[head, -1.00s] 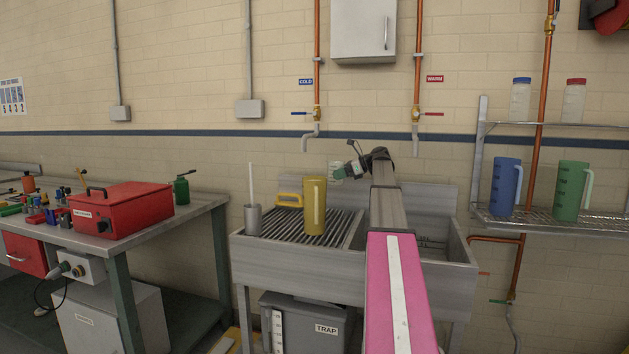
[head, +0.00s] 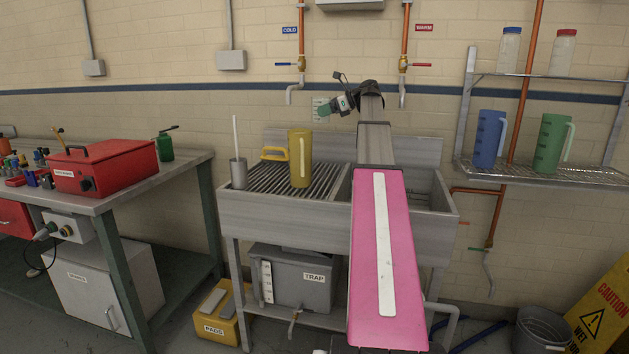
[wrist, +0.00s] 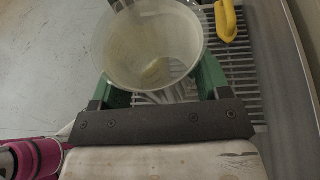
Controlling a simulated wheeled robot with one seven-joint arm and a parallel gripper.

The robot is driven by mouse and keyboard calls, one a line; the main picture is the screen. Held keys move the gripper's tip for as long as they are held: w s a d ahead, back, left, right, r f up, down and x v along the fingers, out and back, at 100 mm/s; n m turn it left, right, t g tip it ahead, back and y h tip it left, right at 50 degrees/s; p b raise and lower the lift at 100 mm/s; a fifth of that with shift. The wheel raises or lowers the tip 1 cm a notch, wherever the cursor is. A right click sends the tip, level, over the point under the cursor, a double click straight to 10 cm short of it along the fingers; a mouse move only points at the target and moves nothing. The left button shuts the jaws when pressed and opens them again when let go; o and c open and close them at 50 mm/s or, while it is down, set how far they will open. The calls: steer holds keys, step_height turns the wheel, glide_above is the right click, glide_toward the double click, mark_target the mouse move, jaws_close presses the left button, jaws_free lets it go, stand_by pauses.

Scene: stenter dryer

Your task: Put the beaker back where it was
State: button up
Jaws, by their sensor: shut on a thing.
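My gripper (head: 333,106) is shut on a clear, whitish beaker (head: 319,108). The beaker is held in the air above the sink unit, higher than the top of the yellow jug (head: 300,158). In the wrist view the green fingers of my gripper (wrist: 160,84) lie on either side of the beaker (wrist: 150,45), whose open mouth faces the camera. It looks empty. The ribbed drainboard (head: 262,181) is below; its bars also show in the wrist view (wrist: 241,82).
On the drainboard stand a grey metal cup (head: 238,174) with a white rod and a yellow handled item (head: 274,153). The sink basin (head: 420,190) is to the right. Blue (head: 489,138) and green (head: 553,144) jugs stand on the wall shelf (head: 540,172).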

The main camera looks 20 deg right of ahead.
steer(key=s+a+r, duration=0.2)
steer(key=s, duration=0.3)
steer(key=s+a+r, duration=0.2)
steer(key=s+a, duration=0.1)
steer(key=s, duration=0.2)
steer(key=shift+m+t, duration=0.4)
steer(key=f, duration=2.7)
steer(key=shift+w+d+f, duration=0.15)
steer(key=shift+d+f, duration=0.05)
steer(key=shift+d, duration=0.05)
steer(key=shift+f, duration=0.2)
steer(key=o, duration=1)
steer(key=shift+r, duration=0.1)
steer(key=shift+d+r, duration=0.15)
steer(key=shift+r, duration=0.05)
steer(key=v, duration=1.1)
steer(key=shift+s+d+r, duration=0.2)
steer(key=shift+s+r, duration=0.05)
steer(key=shift+s, duration=0.1)
